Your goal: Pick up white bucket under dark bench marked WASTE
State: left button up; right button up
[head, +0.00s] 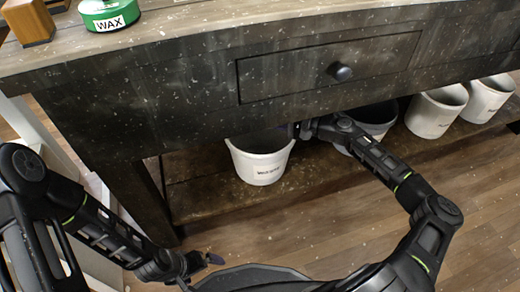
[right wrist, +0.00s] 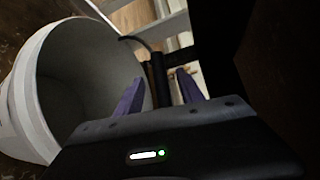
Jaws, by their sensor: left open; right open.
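The white bucket (head: 262,165) stands upright on the low shelf under the dark bench (head: 170,105); its dark lettering seems to read WASTE. In the right wrist view the bucket (right wrist: 22,100) fills the left side, its grey inside showing. My right gripper (head: 298,130) is open at the bucket's right rim, partly hidden under the bench front. In the right wrist view its purple fingers (right wrist: 160,80) are apart, the left one overlapping the bucket's mouth; I cannot tell whether they touch the rim. My left gripper (head: 208,262) is open and empty, low in front of the bench.
A dark bucket (head: 375,118) stands behind my right forearm. Two more white buckets (head: 437,110) (head: 488,98) stand further right on the shelf. A green WAX tin (head: 110,14) and a wooden block (head: 27,20) sit on the bench top. The drawer knob (head: 341,72) sticks out above my right arm.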

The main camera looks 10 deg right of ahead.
jog(key=shift+w+a, duration=0.1)
jog(key=b+x, duration=0.2)
jog(key=x, duration=0.3)
jog(key=shift+a, duration=0.15)
jog(key=shift+c, duration=0.3)
dwell(0.4)
grip_shut()
jog(key=shift+r, duration=0.1)
dwell(1.0)
